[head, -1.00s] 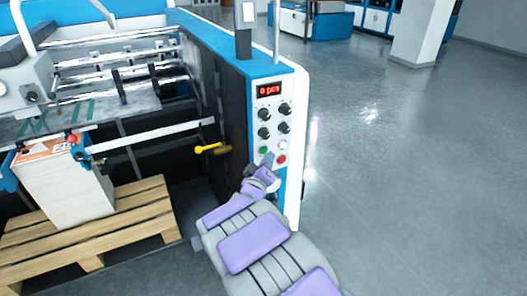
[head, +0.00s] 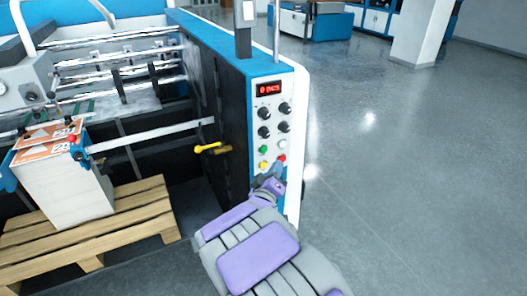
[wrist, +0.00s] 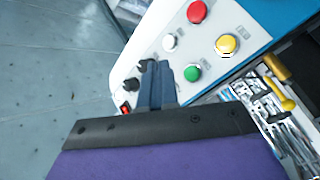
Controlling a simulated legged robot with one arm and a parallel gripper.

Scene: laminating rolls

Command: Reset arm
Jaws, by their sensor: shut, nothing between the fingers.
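My gripper (head: 270,178) is in front of the lower part of the white control panel (head: 270,110) on the blue and white machine. Its fingers are together and empty. In the wrist view my gripper (wrist: 156,75) points at the panel, covering part of it. I cannot tell whether it touches the panel. A green button (wrist: 192,73), a yellow button (wrist: 226,44), a red button (wrist: 197,12) and a white button (wrist: 169,42) show near the fingers. In the head view a red-lit display (head: 269,90) sits above several black knobs (head: 264,131).
A yellow handle (head: 208,148) sticks out of the machine's dark inner side, left of the panel. A paper stack (head: 65,195) stands on a wooden pallet (head: 140,208) at the left. The grey floor (head: 410,180) at the right is clear.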

